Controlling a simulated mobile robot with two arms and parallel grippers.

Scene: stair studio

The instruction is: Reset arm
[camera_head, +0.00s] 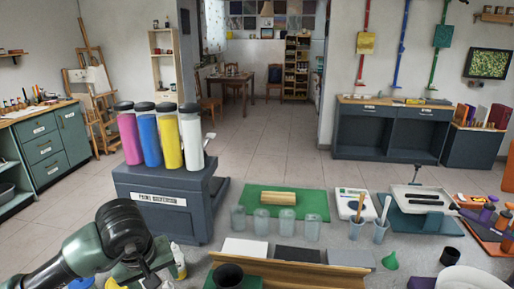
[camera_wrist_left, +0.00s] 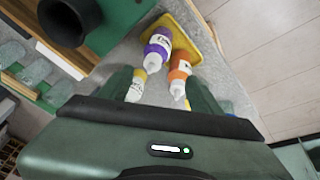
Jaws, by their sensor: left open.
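My left arm (camera_head: 95,245) comes in from the lower left in the head view and bends down over the near left of the worktop. In the left wrist view my left gripper (camera_wrist_left: 160,88) is open, with its dark green fingers apart. A small white-capped bottle with a yellow label (camera_wrist_left: 136,86) shows between or just beyond the fingers; I cannot tell its distance. Nothing is visibly held. My right gripper is not in view.
A black cup (camera_head: 228,275) stands beside a wooden strip (camera_head: 290,272). Several clear jars and a green mat (camera_head: 315,203) lie farther back. A paint dispenser (camera_head: 165,205) with several tall bottles stands behind the left arm.

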